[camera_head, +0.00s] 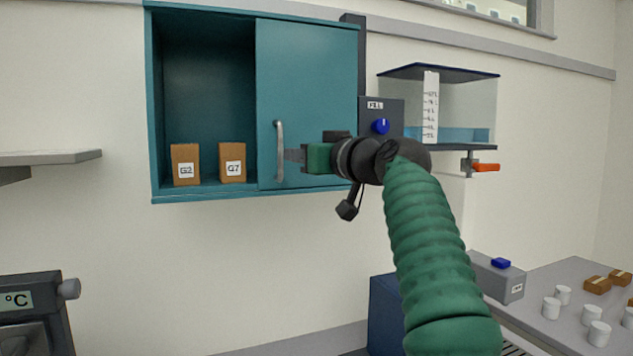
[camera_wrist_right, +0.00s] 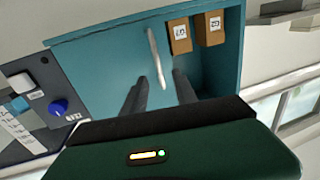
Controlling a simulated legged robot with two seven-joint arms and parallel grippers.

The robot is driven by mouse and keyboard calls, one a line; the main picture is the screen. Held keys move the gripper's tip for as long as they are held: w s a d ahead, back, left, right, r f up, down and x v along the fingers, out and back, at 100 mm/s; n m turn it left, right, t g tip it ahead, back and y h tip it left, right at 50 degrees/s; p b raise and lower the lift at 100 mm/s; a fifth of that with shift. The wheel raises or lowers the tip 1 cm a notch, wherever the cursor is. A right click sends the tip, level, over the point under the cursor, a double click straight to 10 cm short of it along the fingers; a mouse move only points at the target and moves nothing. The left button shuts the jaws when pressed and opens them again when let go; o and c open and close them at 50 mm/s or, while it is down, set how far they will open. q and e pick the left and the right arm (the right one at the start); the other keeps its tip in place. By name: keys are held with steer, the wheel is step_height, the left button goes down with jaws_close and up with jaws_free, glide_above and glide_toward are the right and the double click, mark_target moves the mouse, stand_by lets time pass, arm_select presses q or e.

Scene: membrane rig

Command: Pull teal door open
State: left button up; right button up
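The teal door (camera_head: 308,90) covers the right half of a teal wall cabinet (camera_head: 204,196); the left half stands open. A pale vertical bar handle (camera_head: 279,150) sits near the door's left edge. It also shows in the wrist view (camera_wrist_right: 156,55). My right gripper (camera_head: 292,155) reaches the handle from the right. In the wrist view its two dark fingers (camera_wrist_right: 162,76) are apart, with the handle's near end showing between them. I cannot tell whether they touch it. My left gripper is in neither view.
Two brown boxes, G2 (camera_head: 185,165) and Q7 (camera_head: 232,162), stand in the open half. Right of the cabinet are a dark panel with a blue knob (camera_head: 381,126) and a clear water tank (camera_head: 465,110). A grey shelf (camera_head: 50,157) is at left.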

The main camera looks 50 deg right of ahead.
steer(key=b+v, duration=0.1)
steer(key=v, duration=0.3)
steer(key=shift+s+a, duration=0.1)
steer(key=shift+s, duration=0.25)
steer(key=shift+f, duration=0.1)
